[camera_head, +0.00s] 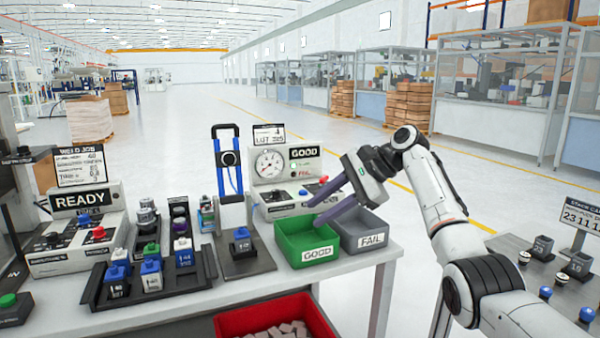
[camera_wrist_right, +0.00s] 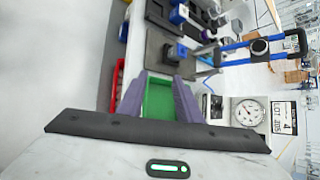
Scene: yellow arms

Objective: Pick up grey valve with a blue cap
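A dark grey valve with a blue cap (camera_head: 241,241) stands upright on a dark fixture plate (camera_head: 252,264) in front of a blue-handled press; it also shows in the right wrist view (camera_wrist_right: 176,54). My right gripper (camera_head: 312,214) is open and empty above the green GOOD bin, right of the fixture. Its purple fingers are apart in the wrist view (camera_wrist_right: 160,92). My left gripper is not in view.
The green GOOD bin (camera_head: 283,246) and grey FAIL bin (camera_head: 368,226) sit at the table's right end. A gauge box (camera_head: 297,163) stands behind them. The press with blue handles (camera_head: 234,210) rises behind the fixture. A red bin (camera_head: 230,325) is below the table's front.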

